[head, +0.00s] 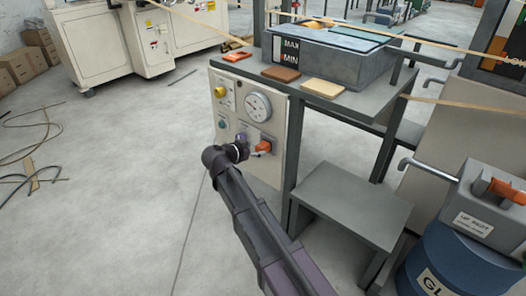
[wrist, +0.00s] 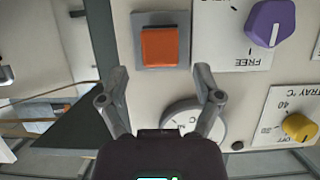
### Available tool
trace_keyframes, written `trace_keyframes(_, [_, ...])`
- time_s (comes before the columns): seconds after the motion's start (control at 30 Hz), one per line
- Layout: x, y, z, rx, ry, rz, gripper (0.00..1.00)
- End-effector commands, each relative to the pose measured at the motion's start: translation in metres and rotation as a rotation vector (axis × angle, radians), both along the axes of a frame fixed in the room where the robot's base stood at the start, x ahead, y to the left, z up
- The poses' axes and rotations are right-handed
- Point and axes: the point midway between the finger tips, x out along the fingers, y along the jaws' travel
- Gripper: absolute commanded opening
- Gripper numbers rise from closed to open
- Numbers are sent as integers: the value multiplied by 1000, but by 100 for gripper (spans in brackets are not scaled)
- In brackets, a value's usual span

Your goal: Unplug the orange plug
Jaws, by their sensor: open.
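The orange plug (head: 263,146) sits on the lower right of a pale control panel (head: 240,160) on the side of a bench. In the wrist view the plug (wrist: 160,46) is an orange square block on a grey plate, in the upper middle. My gripper (wrist: 161,76) is open, its two fingers spread to either side below the plug in that picture. Nothing is between the fingertips, and they appear apart from the plug. In the head view my gripper (head: 256,153) is small and partly hidden by my arm, close to the plug.
The panel also carries a gauge (head: 257,106), a yellow knob (head: 219,92) and a purple knob (wrist: 268,22). The bench (head: 350,100) holds a grey tank (head: 325,50). A low step (head: 352,205) and blue drum (head: 455,262) stand right.

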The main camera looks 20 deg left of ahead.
Motion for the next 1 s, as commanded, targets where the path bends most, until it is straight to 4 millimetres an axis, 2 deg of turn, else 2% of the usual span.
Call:
trace_keyframes(0.4, [33, -13, -16, -1, 0, 0, 83])
trace_keyframes(1.0, [39, -15, -18, 0, 0, 2, 83])
